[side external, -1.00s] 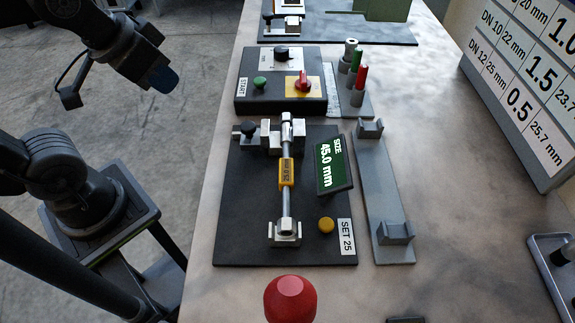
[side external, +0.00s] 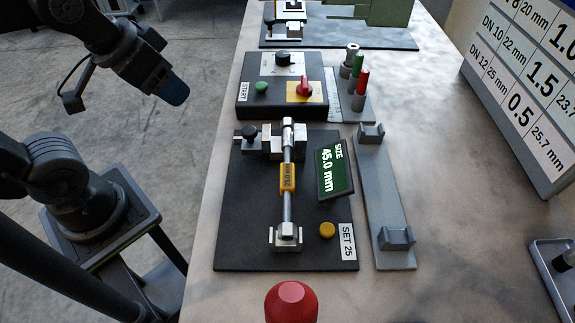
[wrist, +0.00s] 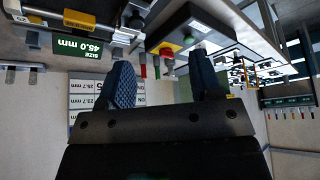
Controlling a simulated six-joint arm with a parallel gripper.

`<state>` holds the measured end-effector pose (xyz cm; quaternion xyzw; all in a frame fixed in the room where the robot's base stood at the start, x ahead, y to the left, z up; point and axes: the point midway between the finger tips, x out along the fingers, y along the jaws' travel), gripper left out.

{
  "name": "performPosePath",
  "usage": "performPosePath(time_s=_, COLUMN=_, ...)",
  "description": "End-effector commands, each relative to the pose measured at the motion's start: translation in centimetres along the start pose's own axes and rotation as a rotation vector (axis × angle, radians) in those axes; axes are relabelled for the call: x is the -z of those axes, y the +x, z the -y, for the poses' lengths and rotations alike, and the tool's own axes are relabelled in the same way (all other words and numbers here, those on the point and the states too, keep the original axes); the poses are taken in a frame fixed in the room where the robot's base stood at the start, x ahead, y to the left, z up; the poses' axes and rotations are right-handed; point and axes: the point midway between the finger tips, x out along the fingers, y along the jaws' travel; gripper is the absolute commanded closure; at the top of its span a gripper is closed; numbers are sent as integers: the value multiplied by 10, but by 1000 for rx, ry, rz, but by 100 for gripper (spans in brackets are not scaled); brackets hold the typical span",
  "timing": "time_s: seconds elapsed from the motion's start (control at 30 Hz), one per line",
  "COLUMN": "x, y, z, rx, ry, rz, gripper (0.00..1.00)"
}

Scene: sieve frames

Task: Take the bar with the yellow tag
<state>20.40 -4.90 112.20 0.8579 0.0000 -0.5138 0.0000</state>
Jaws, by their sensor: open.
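The bar with the yellow tag (side external: 287,178) lies lengthwise in the gauge fixture on a black base plate (side external: 240,225). Its far end rests at a metal block (side external: 271,138) and its near end in a silver cradle (side external: 286,236). The tag appears to read 25.0 mm. In the wrist view, which looks inverted, the yellow tag (wrist: 76,17) is at the upper left. My gripper (side external: 172,90) is up at the left, off the bench edge and well apart from the bar. In the wrist view its two blue fingers (wrist: 160,68) are spread with nothing between them.
A display (side external: 334,172) reads 45.0 mm beside the bar. An empty grey two-cradle rack (side external: 383,200) stands right of it. A control box (side external: 281,90) with a red knob and upright pins (side external: 357,85) are behind. A red rounded object (side external: 291,303) is in front.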

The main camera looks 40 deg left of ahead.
Motion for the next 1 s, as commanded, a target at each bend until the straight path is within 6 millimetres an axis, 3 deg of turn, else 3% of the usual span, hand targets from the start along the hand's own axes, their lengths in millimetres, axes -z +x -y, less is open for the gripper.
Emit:
performPosePath(time_s=0.27, x=13, y=1, z=-12, rx=-22, ry=-75, rz=54, gripper=42)
performPosePath(time_s=0.37, x=30, y=5, z=-31, rx=-36, ry=-185, rz=131, gripper=42)
performPosePath(time_s=0.6, x=63, y=28, z=-103, rx=29, ry=-500, rz=344, gripper=42)
performPosePath(time_s=0.8, x=69, y=50, z=-156, rx=140, ry=-689, rz=442, gripper=42)
performPosePath(time_s=1.0, x=66, y=62, z=-175, rx=193, ry=-765, rz=467, gripper=42)
